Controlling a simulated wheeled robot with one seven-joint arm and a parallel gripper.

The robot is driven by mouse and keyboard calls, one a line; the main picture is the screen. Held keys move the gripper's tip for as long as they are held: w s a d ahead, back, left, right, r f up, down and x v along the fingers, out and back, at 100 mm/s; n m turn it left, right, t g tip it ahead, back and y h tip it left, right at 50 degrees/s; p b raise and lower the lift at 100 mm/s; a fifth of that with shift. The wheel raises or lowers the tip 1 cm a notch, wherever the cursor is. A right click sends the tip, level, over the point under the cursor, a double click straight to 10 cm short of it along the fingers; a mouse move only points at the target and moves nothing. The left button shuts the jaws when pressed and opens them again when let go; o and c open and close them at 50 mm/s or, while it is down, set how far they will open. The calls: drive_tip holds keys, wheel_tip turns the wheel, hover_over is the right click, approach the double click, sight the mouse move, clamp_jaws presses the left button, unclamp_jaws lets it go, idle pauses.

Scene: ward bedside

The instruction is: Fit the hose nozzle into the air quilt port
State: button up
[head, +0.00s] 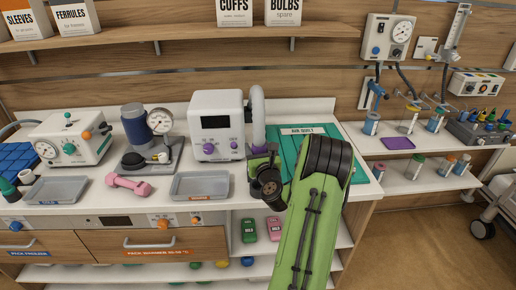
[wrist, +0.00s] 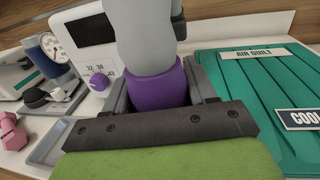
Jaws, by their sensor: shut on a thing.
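The grey hose (head: 258,105) stands up beside the white blower unit (head: 216,122). Its purple nozzle collar (wrist: 158,88) sits between my gripper's fingers in the wrist view, with the hose (wrist: 143,35) rising above it. My gripper (head: 262,155) is shut on this collar, just right of the blower unit and at the left edge of the quilt. The nozzle's tip is hidden by the gripper. The green air quilt (head: 287,157) lies flat on the counter, partly behind my arm; its ribs show in the wrist view (wrist: 235,100). I cannot make out its port.
Two grey trays (head: 201,185) (head: 56,190) and a pink dumbbell-shaped thing (head: 128,184) lie on the counter to the left. A gauge stand (head: 160,122) is behind them.

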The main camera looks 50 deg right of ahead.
drive_tip(key=w+d+f+p, duration=0.2)
drive_tip(key=w+d+p, duration=0.2)
drive_tip(key=d+p, duration=0.1)
drive_tip(key=shift+w+p, duration=0.2)
drive_tip(key=shift+p, duration=0.1)
idle(0.9)
drive_tip(key=shift+f+b, duration=1.65)
drive_tip(key=shift+f, duration=0.45)
drive_tip(key=o, duration=1.1)
drive_tip(key=shift+s+a+f, duration=0.1)
drive_tip(key=shift+s+a, duration=0.2)
drive_tip(key=b+v, duration=1)
drive_tip(key=v, duration=0.5)
drive_tip(key=shift+b, duration=0.4)
drive_tip(key=shift+d, duration=0.1)
